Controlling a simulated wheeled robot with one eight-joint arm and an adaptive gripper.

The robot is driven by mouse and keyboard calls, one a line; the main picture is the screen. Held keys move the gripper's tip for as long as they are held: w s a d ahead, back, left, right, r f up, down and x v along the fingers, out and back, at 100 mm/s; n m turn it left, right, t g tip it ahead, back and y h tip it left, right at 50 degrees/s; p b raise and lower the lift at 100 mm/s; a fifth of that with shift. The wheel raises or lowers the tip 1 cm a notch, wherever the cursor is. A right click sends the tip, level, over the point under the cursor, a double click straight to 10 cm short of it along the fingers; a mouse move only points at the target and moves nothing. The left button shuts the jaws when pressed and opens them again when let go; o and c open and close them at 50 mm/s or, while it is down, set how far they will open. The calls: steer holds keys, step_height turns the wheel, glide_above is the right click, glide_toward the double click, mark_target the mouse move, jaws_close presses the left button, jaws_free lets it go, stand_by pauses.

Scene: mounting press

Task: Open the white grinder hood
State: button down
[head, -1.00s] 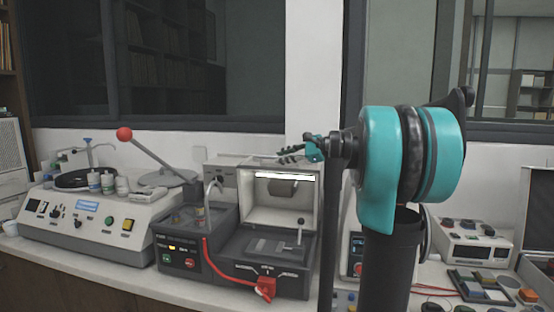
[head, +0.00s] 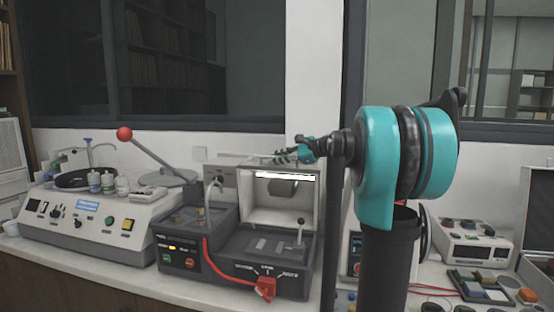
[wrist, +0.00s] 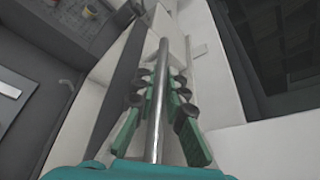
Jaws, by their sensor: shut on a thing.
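The white grinder hood (head: 250,204) stands raised above the dark grinder base (head: 238,245) in the head view. Its hollow inside faces forward, with a bright light strip and a dark cylinder in it. My gripper (head: 284,156) is at the hood's top edge. In the wrist view, my gripper (wrist: 172,78) has its teal fingers closed on either side of a shiny metal bar (wrist: 158,105), which looks like the hood's handle. White hood surface (wrist: 180,35) lies behind the fingers. The exact finger contact is partly hidden by the bar.
A red hose (head: 212,262) hangs in front. The wall and window are close behind the hood. Trays and instruments (head: 480,285) fill the right of the bench.

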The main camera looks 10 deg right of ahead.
steer(key=shift+n+t, duration=0.4)
steer(key=shift+n, duration=0.3)
steer(key=s, duration=0.1)
steer(key=s+a, duration=0.1)
steer(key=s, duration=0.2)
steer(key=shift+s+a+f, duration=0.1)
steer(key=shift+s+a, duration=0.05)
steer(key=shift+a, duration=0.2)
steer(key=c, duration=1.8)
jaws_free()
steer(key=shift+c, duration=0.2)
steer(key=v, duration=1.2)
